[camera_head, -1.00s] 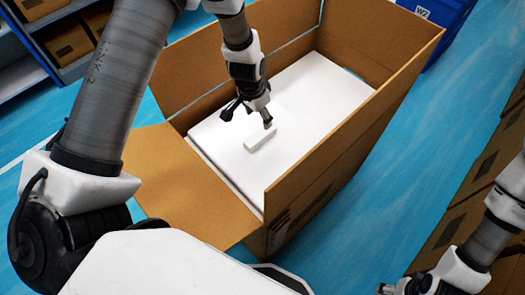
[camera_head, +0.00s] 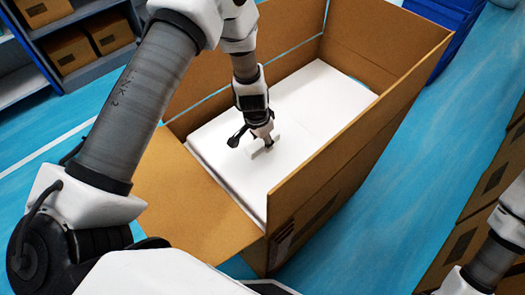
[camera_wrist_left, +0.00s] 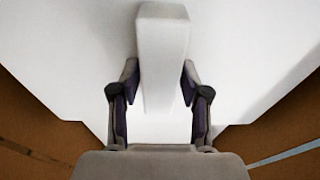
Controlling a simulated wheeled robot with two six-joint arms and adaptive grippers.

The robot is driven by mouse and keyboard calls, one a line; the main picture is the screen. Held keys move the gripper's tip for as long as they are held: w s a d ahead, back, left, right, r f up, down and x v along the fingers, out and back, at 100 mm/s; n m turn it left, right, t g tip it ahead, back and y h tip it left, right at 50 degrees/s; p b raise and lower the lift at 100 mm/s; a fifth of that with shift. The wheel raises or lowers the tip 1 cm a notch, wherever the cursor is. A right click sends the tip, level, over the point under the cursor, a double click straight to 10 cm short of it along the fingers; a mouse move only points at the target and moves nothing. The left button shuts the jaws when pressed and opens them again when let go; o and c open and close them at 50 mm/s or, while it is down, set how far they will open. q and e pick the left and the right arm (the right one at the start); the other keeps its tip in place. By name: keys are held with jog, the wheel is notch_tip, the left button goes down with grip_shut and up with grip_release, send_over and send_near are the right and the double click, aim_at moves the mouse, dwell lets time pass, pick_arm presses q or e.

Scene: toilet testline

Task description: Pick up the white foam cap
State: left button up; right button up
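The white foam cap (camera_head: 323,92) is a broad flat white slab lying inside the open cardboard box. A small raised white bar (camera_head: 257,150) stands on its top, and this bar fills the middle of the left wrist view (camera_wrist_left: 162,55). My left gripper (camera_head: 269,147) points down into the box at the bar. In the left wrist view its two fingers (camera_wrist_left: 160,85) are on either side of the bar, close to its sides. Whether they press on it I cannot tell. My right gripper is out of view; only part of my right arm shows at the lower right.
The cardboard box (camera_head: 375,130) has upright walls around the slab, and its near-left flap (camera_head: 185,195) is folded outward. A blue bin (camera_head: 448,25) stands behind it. Shelves with cartons (camera_head: 90,40) are at the upper left, more cartons (camera_head: 490,165) at the right.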

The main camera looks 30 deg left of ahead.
pick_arm(q)
grip_shut()
notch_tip(320, 180, up, 6)
jog(key=p, duration=0.3)
jog(key=shift+w+f, duration=0.1)
jog(key=shift+f, duration=0.1)
notch_tip(320, 180, up, 4)
jog(key=shift+r+p, duration=0.25)
jog(key=shift+p, duration=0.05)
notch_tip(320, 180, up, 28)
jog(key=p, duration=2.3)
